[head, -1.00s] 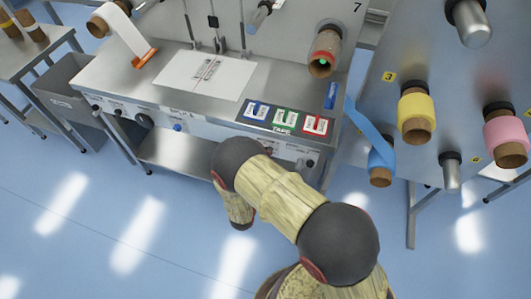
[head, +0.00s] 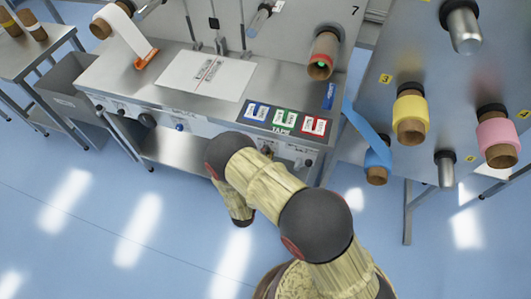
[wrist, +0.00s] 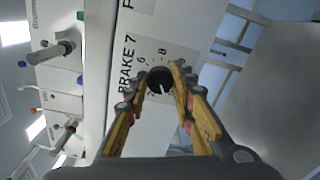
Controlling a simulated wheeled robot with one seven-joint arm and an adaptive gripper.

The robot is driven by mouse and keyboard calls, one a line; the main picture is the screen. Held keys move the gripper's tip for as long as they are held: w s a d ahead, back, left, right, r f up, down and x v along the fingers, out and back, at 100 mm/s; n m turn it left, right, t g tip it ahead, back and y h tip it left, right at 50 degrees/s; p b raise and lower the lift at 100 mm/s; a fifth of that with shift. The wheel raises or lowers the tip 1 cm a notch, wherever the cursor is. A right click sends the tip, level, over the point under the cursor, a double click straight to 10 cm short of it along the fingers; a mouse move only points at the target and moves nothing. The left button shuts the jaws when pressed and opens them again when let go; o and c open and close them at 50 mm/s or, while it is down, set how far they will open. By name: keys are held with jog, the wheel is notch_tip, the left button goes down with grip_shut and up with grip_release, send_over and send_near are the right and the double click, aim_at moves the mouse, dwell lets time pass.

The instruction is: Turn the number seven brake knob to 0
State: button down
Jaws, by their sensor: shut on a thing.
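The number seven brake knob (wrist: 160,80) is a round black dial on a white front panel, beside the text "BRAKE 7" in the wrist view. My gripper (wrist: 160,82) is shut on it, one finger on each side. A short white pointer mark on the knob faces the lower right of that picture. Printed scale numbers show above and left of the knob; the 0 cannot be made out. In the head view my arm hides the gripper, and I cannot tell this knob apart there.
A grey bin (head: 70,92) stands left. Yellow (head: 410,112) and pink (head: 497,138) rolls stick out at right.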

jog(key=shift+n+p, duration=0.3)
jog(key=shift+n, duration=0.9)
jog(key=c, duration=1.5)
grip_release()
jog(key=shift+s, duration=0.1)
jog(key=v, duration=1.2)
